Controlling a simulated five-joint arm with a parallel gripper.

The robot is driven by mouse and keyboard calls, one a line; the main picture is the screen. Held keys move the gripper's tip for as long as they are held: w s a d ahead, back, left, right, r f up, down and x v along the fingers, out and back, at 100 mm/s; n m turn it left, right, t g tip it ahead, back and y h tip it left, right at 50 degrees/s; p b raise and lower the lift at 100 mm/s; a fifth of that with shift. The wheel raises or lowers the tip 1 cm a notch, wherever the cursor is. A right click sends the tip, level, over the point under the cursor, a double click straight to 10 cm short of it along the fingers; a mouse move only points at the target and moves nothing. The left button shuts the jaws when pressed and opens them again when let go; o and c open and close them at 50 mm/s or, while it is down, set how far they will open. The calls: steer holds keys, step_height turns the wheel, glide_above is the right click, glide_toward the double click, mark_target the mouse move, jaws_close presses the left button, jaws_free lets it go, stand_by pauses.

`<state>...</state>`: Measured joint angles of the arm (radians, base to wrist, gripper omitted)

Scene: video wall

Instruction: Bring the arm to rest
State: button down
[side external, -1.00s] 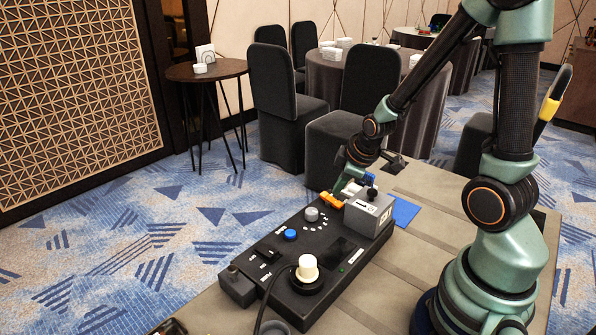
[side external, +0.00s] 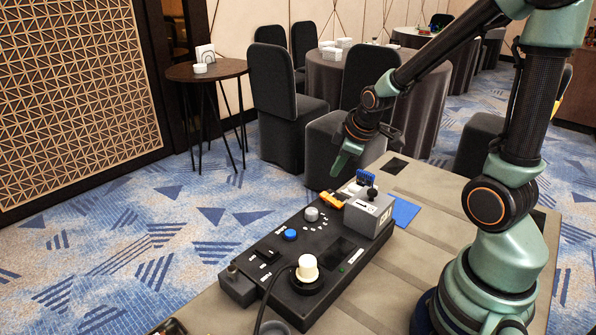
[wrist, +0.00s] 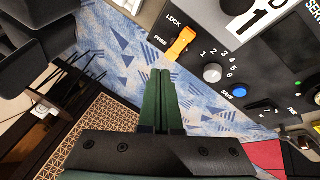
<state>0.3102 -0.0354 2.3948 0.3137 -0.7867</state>
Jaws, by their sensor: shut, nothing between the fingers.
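My gripper (side external: 345,160) is raised above the far left edge of the black control panel (side external: 252,268), near its orange lever (side external: 333,200). It is apart from the panel. In the wrist view my gripper (wrist: 162,75) shows two green fingers close together with nothing between them, over the carpet.
Chairs and tables stand behind.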

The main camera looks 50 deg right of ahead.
steer(key=s+a+r+m+y, duration=0.1)
steer(key=s+a+r+m, duration=0.4)
steer(key=s+a+r, duration=0.3)
steer(key=a+r, duration=0.3)
steer(key=shift+a+r+y, duration=0.3)
steer(key=shift+a, duration=0.05)
